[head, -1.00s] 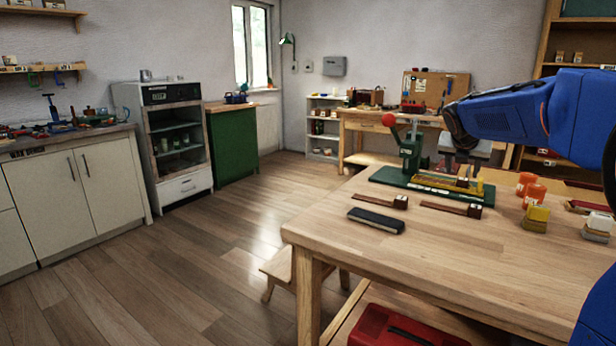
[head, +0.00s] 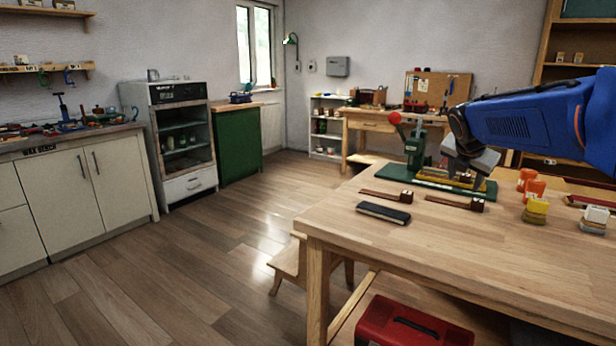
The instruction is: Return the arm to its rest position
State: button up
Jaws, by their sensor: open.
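My blue arm (head: 530,118) reaches in from the right edge over the wooden workbench (head: 470,250). My gripper (head: 468,168) points down, just above the right part of a green press base (head: 488,186). I cannot make out its fingertips clearly against the yellow fixture (head: 430,180) there, but nothing shows held in it. The press (head: 415,150) with a red ball knob stands to the left of my gripper.
Two thin wooden pieces with dark blocks (head: 475,204) (head: 404,197) and a dark bar (head: 383,213) lie in front of the press. A red toolbox (head: 415,322) and a stool (head: 288,262) are below. Open floor lies left.

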jog(key=s+a+f+m, duration=0.2)
jog(key=s+m, duration=0.1)
jog(key=s, duration=0.3)
jog(key=s+a+f+m+y, duration=0.1)
jog(key=s+a+f+m, duration=0.1)
jog(key=s, duration=0.4)
jog(key=s+a+f+m+g+y, duration=0.1)
jog(key=s+a+m, duration=0.2)
jog(key=s+m, duration=0.3)
jog(key=shift+s+a+f, duration=0.25)
jog(key=shift+s+f, duration=0.1)
jog(key=shift+f, duration=0.05)
jog(key=s+a+f+m+y, duration=0.1)
jog(key=s+a+f+m, duration=0.2)
jog(key=s+f+m, duration=0.3)
jog(key=s+a+f+m+g+y, duration=0.1)
jog(key=s+a+f+m, duration=0.3)
jog(key=s, duration=1)
notch_tip(320, 180, down, 3)
jog(key=m, duration=0.4)
jog(key=shift+s, duration=0.35)
